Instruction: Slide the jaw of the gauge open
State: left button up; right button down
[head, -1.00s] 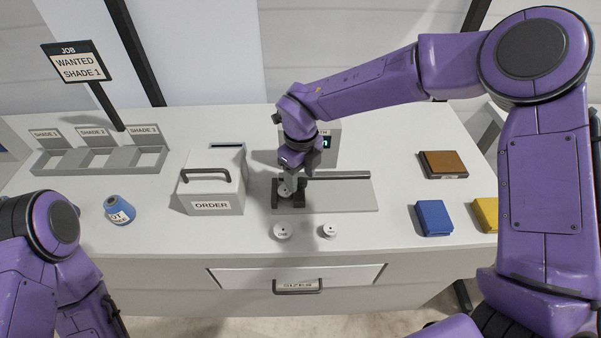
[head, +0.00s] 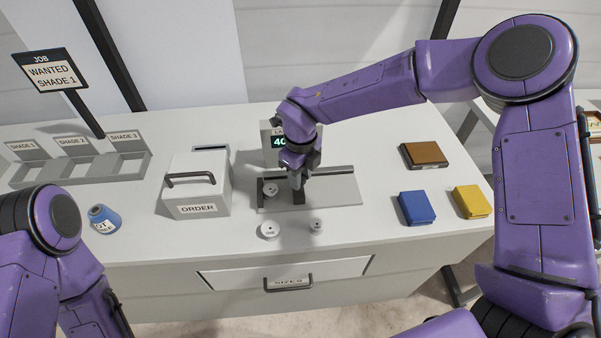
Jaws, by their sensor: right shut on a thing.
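The gauge (head: 335,190) is a grey plate with a dark rail along its back, lying mid-table in the head view. Its dark fixed jaw (head: 262,194) is at the left end, and its dark sliding jaw (head: 298,198) stands to the right with a gap between. A white round piece (head: 270,188) sits in that gap. My right gripper (head: 297,184) points down and is shut on the sliding jaw; its fingertips are partly hidden. My left arm shows at the lower left, but its gripper is out of view.
A display (head: 279,143) behind the gauge is partly covered by my right arm. Two white round pieces (head: 269,231) lie in front. The ORDER box (head: 197,190) stands left; blue (head: 416,208), yellow (head: 471,202) and brown (head: 424,155) blocks lie right.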

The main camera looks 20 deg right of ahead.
aim_at(303, 177)
jog(key=shift+w+d+f, duration=0.1)
jog(key=shift+d, duration=0.15)
jog(key=shift+a, duration=0.2)
jog(key=c, duration=0.8)
grip_release()
jog(key=shift+d, duration=0.3)
jog(key=shift+a+r, duration=0.15)
jog(key=shift+r, duration=0.1)
notch_tip(303, 177, up, 10)
jog(key=shift+r+b, duration=0.1)
jog(key=shift+b, duration=1.05)
